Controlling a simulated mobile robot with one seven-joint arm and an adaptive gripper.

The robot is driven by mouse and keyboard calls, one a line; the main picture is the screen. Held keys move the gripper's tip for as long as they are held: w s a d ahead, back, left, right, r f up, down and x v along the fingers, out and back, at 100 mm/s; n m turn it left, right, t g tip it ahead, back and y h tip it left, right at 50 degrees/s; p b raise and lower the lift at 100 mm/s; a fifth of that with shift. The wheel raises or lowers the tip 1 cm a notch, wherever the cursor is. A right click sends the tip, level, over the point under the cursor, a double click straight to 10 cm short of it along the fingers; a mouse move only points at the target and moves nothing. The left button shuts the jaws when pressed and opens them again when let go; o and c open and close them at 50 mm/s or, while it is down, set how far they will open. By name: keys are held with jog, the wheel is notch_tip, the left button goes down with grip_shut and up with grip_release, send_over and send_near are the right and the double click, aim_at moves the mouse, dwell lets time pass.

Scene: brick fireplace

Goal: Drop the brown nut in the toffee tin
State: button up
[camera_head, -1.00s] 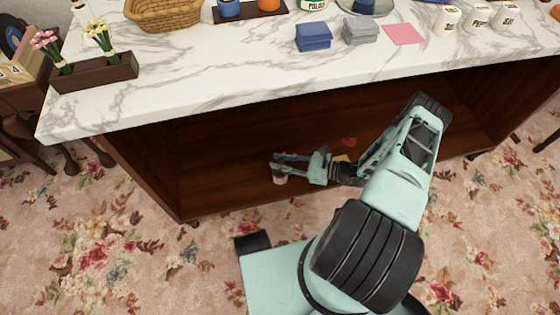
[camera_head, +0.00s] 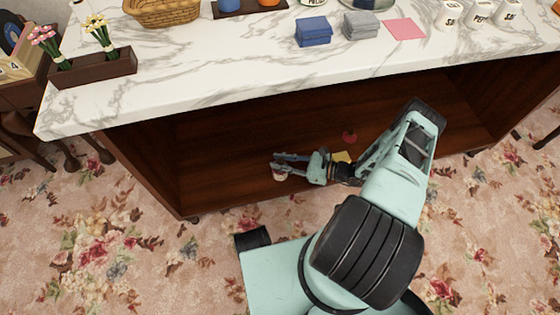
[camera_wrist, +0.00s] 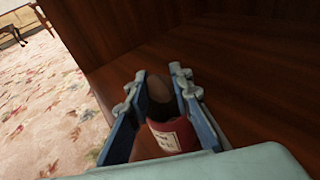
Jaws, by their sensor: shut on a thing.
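The brown nut (camera_wrist: 159,89) shows as a dark rounded shape between the fingertips of my gripper (camera_wrist: 160,85) in the wrist view. My gripper (camera_head: 276,164) is shut on it, low over the cabinet's wooden shelf. The toffee tin (camera_wrist: 172,137) is red with a pale label and shows between the fingers in the wrist view. In the head view the tin (camera_head: 279,177) is small and partly hidden by the fingers, right at their ends. Whether the nut touches the tin cannot be told.
The brown wooden shelf (camera_head: 225,165) lies under the marble countertop (camera_head: 210,75). The shelf left of my gripper is clear.

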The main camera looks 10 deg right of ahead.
dwell(0.4)
jog(key=o, duration=0.8)
jog(key=shift+r+p, duration=1.8)
jog(key=shift+r, duration=0.75)
jog(key=shift+f, duration=0.1)
